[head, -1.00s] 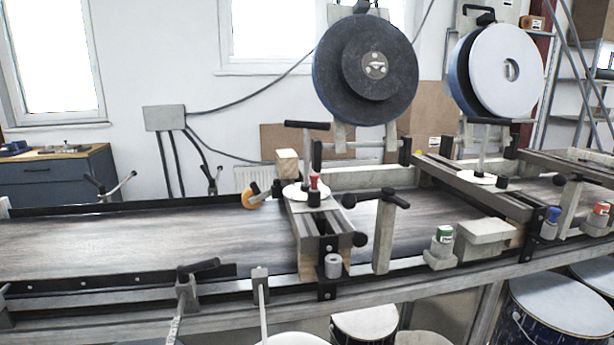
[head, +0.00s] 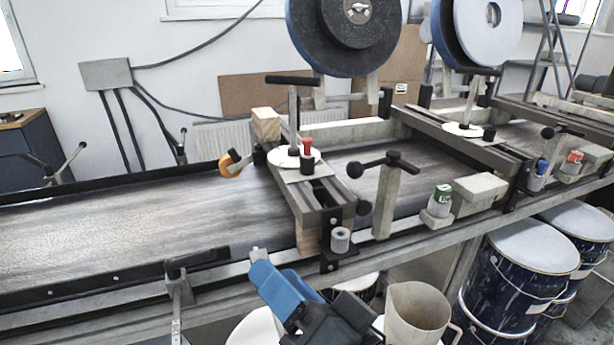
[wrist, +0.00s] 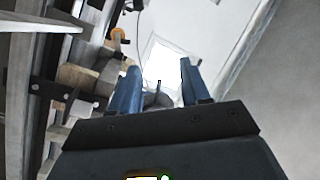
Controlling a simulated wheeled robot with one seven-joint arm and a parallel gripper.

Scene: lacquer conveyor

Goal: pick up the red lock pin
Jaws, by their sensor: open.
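The red lock pin (head: 307,146) stands upright in a black holder on the crosswise fixture (head: 316,205) over the conveyor, beside a white disc. My gripper (head: 268,275) has blue fingers and is low in front of the conveyor's near rail, below and apart from the pin. In the wrist view my gripper (wrist: 158,72) shows two blue fingers spread apart with nothing held between them. I cannot make out the pin in the wrist view.
A black-handled clamp (head: 193,262) and a T-handled post (head: 388,200) rise along the near rail. A wooden block (head: 265,124) and an orange roller (head: 232,164) are behind the fixture. A beige jug (head: 415,312) and blue drums (head: 520,285) stand in front. The left belt is clear.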

